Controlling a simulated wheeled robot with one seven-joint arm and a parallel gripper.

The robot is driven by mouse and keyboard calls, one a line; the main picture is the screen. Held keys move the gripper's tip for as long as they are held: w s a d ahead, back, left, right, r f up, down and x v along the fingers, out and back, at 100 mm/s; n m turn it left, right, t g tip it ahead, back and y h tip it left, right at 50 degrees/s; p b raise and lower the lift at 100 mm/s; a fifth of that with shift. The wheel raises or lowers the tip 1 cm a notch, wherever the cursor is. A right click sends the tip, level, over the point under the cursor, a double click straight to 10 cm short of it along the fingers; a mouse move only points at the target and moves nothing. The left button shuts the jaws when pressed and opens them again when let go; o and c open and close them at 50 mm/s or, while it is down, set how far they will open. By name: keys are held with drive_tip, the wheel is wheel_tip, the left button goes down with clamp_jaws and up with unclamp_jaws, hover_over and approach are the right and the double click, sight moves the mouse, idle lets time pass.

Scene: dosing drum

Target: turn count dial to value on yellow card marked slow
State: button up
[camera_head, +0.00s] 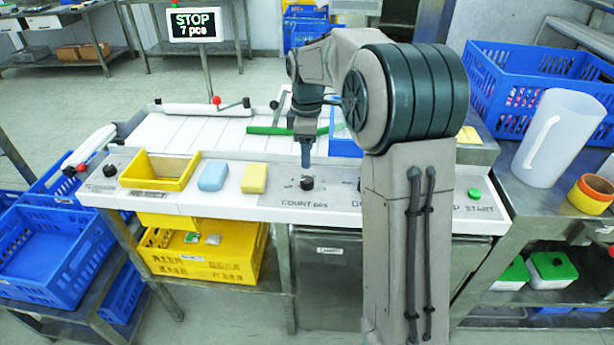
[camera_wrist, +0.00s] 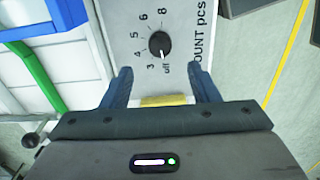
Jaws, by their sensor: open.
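The count dial (camera_head: 307,183) is a black knob on the white front panel, above the COUNT pcs label. In the wrist view the dial (camera_wrist: 160,44) has the marks off, 3, 4, 5, 6 and 8 around it, and its white pointer line is at off. My gripper (camera_head: 306,160) points down above the dial, apart from it. In the wrist view the open fingers of my gripper (camera_wrist: 162,84) are empty, with the dial beyond the gap between their tips. A yellow sheet (camera_head: 468,135) shows beside my arm at the right; I cannot read any writing on it.
A yellow block (camera_head: 254,178), a blue block (camera_head: 212,175) and a yellow bin (camera_head: 160,170) sit left of the dial. A green bar (camera_head: 285,130) lies behind. A green button (camera_head: 474,193) is at the right. A sign (camera_head: 195,24) reads STOP 7 pcs.

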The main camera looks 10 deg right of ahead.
sight(307, 179)
wheel_tip(307, 179, down, 9)
drive_tip(key=shift+r, duration=0.2)
drive_tip(key=c, duration=1)
